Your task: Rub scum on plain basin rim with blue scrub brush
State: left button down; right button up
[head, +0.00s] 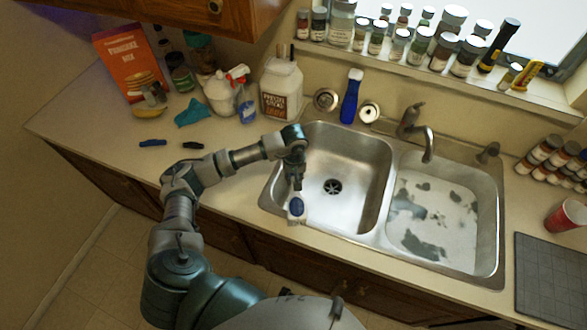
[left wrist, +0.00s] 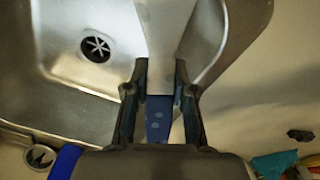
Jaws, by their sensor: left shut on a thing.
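My left gripper (head: 296,186) is shut on a blue and whitish tool, which I take for the blue scrub brush (head: 297,208). In the left wrist view its blue part (left wrist: 158,118) with pale dots sits between the fingers (left wrist: 160,75), and a pale grey part (left wrist: 165,25) reaches beyond them. The brush is over the front-left corner of the plain, empty left basin (head: 340,165); I cannot tell whether it touches the rim (head: 268,190). No scum is clearly visible on that rim; the brush hides part of it. My right gripper is not in view.
The right basin (head: 480,240) holds cloudy water with grey patches. A faucet (head: 425,140) and a blue white-topped item (head: 350,98) stand behind the basins. A white jug (head: 283,90), spray bottle (head: 243,100) and teal cloth (head: 192,112) are at back left. Counter left of the arm is mostly clear.

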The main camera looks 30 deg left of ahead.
pick_arm(q)
jog(key=shift+a+r+p, duration=0.15)
jog(key=shift+r+p, duration=0.2)
jog(key=shift+r, duration=0.55)
jog(key=shift+r+p, duration=0.55)
jog(key=shift+r, duration=0.75)
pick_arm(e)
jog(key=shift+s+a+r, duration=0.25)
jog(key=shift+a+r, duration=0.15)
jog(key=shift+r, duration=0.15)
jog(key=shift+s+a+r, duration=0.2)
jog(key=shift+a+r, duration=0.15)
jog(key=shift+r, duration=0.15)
